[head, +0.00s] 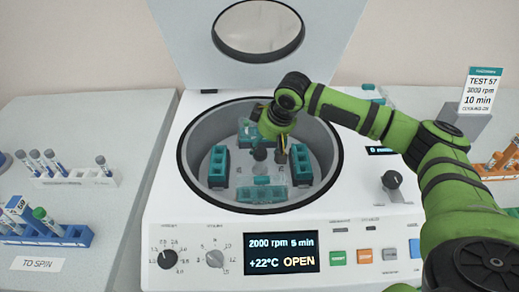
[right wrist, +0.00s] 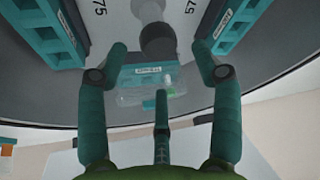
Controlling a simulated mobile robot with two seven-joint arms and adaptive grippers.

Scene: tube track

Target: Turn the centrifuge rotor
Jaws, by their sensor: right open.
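The centrifuge (head: 180,215) stands open with its lid (head: 190,25) raised. Its rotor (head: 228,180) sits in the grey bowl and carries several teal buckets (head: 262,196). My right gripper (head: 271,152) is over the middle of the rotor, inside the bowl. In the right wrist view its fingers (right wrist: 160,62) are spread and empty, with the dark central hub (right wrist: 158,42) ahead between them. I cannot tell whether a finger touches the hub. The gripper partly hides the rotor's centre in the head view. My left gripper does not show.
The panel display (head: 282,252) reads 2000 rpm 5 min, +22°C, OPEN. A white tube rack (head: 75,178) and a blue rack (head: 60,236) stand on the left bench. An orange rack (head: 495,170) and a sign (head: 482,92) stand right. The bowl wall surrounds my gripper.

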